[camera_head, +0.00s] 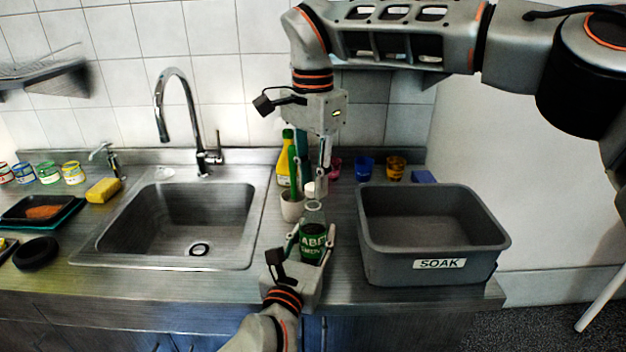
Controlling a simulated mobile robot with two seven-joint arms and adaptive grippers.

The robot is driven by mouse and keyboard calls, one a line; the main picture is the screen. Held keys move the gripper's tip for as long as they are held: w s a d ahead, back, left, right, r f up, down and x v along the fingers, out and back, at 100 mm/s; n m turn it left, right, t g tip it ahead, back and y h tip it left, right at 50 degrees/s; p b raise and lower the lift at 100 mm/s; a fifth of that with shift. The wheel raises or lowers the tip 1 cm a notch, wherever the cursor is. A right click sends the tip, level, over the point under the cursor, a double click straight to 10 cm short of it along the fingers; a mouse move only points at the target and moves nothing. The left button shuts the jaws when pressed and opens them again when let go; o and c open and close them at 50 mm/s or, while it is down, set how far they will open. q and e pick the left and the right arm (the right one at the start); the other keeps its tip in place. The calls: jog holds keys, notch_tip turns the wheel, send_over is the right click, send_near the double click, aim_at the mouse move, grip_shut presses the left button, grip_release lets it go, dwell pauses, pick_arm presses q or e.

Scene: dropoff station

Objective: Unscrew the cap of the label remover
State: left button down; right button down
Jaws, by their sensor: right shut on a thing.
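The label remover (313,243) is a bottle with a dark green label and a clear top, standing upright on the counter strip between the sink and the grey tub. My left gripper (311,245) comes from below with one finger on each side of the bottle, shut on its body. My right gripper (318,189) points down from above, directly over the bottle's neck. It is shut on the small white cap (309,188), which is partly hidden by the fingers. I cannot tell whether the cap touches the neck.
The grey SOAK tub (440,263) stands close on the right and the sink (165,262) lies on the left. Behind the bottle are a white pot (291,208) and a yellow bottle (284,165). A blue cup (364,168) and an orange cup (396,167) stand near the wall.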

aim_at(313, 187)
pick_arm(q)
jog(key=shift+f, duration=0.1)
pick_arm(e)
jog(key=shift+r, duration=0.1)
jog(key=shift+r, duration=1.95)
pick_arm(q)
jog(key=c, duration=1.2)
grip_release()
jog(key=shift+c, duration=0.2)
